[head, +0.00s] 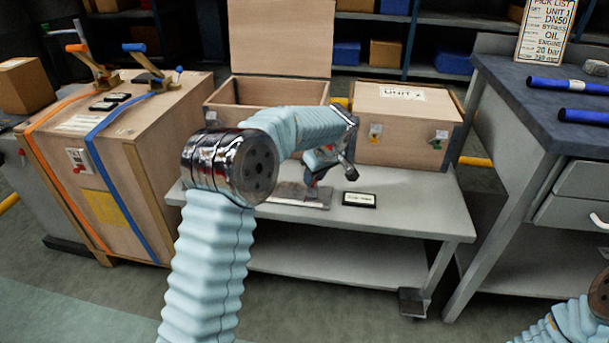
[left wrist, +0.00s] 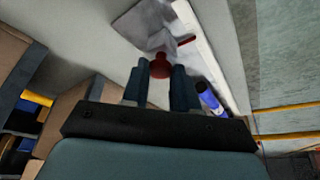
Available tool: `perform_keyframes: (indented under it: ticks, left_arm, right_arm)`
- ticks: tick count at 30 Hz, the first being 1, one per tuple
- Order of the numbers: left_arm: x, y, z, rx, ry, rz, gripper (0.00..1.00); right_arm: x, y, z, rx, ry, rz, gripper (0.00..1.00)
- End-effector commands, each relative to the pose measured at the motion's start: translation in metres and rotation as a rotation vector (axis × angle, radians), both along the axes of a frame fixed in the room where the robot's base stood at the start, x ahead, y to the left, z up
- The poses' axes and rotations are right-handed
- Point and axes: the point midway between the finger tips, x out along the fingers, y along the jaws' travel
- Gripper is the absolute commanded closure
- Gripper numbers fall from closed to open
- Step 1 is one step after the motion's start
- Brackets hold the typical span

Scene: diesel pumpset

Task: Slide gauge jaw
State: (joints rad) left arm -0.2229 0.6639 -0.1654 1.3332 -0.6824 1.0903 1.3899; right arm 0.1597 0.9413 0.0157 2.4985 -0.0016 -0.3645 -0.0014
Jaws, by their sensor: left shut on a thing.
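The gauge (head: 298,195) is a flat grey metal piece lying on the grey bench, below my left gripper in the head view. In the left wrist view its grey plate (left wrist: 143,25) shows beyond the fingers. A dark red knob (left wrist: 160,67) sits between the fingertips. My left gripper (head: 312,180) reaches down to the gauge from above. In the left wrist view my left gripper (left wrist: 160,80) is shut on the red knob. The gripper hides part of the gauge, and its scale is too small to read. My right gripper is out of view.
A small black-framed label (head: 359,199) lies right of the gauge. An open wooden box (head: 228,115) and a closed one (head: 402,145) stand behind. A strapped crate (head: 125,150) is at left. A workbench (head: 500,95) with blue cylinders (head: 560,84) is at right. The bench's front right is clear.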

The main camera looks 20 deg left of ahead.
Motion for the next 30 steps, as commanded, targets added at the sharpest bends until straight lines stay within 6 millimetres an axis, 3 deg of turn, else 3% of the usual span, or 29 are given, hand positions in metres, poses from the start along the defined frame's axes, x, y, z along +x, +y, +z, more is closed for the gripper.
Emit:
perform_keyframes:
  ticks: [5, 6, 10, 22, 30]
  left_arm:
    - [0.0, 0.001, 0.001, 0.0, -0.002, 0.001, 1.0]
    - [0.0, 0.001, 0.001, 0.0, -0.002, 0.001, 0.67]
    - [0.0, 0.001, 0.0, -0.001, -0.001, 0.001, 0.47]
    - [-0.001, -0.002, 0.008, -0.001, -0.003, -0.001, 0.45]
    - [-0.013, -0.021, 0.063, -0.001, -0.005, -0.001, 0.45]
  right_arm:
    - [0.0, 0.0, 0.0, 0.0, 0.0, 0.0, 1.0]
    - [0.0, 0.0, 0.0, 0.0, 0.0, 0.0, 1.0]
    - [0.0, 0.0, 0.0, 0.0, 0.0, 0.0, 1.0]
    - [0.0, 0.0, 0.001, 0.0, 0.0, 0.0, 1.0]
    - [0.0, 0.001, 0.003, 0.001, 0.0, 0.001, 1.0]
